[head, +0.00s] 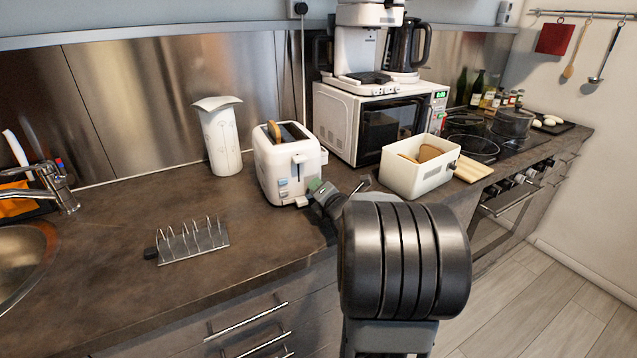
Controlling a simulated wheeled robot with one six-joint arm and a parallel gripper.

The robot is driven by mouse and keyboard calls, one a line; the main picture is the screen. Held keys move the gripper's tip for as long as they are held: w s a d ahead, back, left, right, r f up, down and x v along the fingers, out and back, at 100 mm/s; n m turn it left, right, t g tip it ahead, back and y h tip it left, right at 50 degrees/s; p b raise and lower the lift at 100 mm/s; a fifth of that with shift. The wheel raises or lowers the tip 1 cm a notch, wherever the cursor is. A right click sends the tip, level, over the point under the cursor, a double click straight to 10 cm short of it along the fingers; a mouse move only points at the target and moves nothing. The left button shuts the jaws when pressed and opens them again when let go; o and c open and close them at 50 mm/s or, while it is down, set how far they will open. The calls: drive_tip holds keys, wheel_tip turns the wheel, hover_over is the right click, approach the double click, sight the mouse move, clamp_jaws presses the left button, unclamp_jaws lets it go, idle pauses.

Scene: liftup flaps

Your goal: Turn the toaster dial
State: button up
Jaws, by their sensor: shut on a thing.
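The white toaster (270,180) stands upright on the counter, left of the microwave. A slice of bread sticks out of its top slot. Its front faces me, with a lever slot at the upper part and small blue-grey buttons lower left. My gripper (317,187) is at the lower right of the toaster's front, shut on the toaster dial there. The dial is mostly hidden by the fingers, so its angle cannot be read. My dark arm covers the counter edge to the right of the gripper.
A metal toast rack (192,243) lies front left, a paper roll (218,140) stands behind. The microwave (365,125) carries a coffee machine. A white bread bin (411,180) sits right of the toaster. A sink (22,262) is far left. The counter before the toaster is clear.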

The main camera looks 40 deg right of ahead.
drive_tip(key=shift+d+m+p, duration=0.1)
drive_tip(key=shift+m+p, duration=1.35)
drive_tip(key=shift+m, duration=0.45)
drive_tip(key=o, duration=0.9)
drive_tip(key=s, duration=0.5)
drive_tip(key=s+a+p, duration=0.1)
drive_tip(key=s, duration=0.2)
drive_tip(key=shift+s+a+r, duration=0.1)
drive_tip(key=shift+s+r, duration=0.2)
drive_tip(key=shift+r, duration=0.05)
drive_tip(key=f+b, duration=0.1)
drive_tip(key=b, duration=0.1)
drive_tip(key=shift+s+y+b, duration=0.25)
drive_tip(key=shift+y+b, duration=0.05)
drive_tip(key=shift+b, duration=0.05)
drive_tip(key=s+b, duration=0.2)
drive_tip(key=b, duration=0.1)
drive_tip(key=shift+a+r, duration=0.15)
drive_tip(key=shift+a, duration=0.1)
drive_tip(key=shift+s+a+r+b, duration=0.1)
drive_tip(key=shift+s+r+b, duration=0.1)
drive_tip(key=shift+s+b, duration=0.35)
drive_tip(key=shift+s+a+r+b, duration=0.1)
drive_tip(key=shift+s+r+b, duration=0.15)
drive_tip(key=shift+s, duration=0.45)
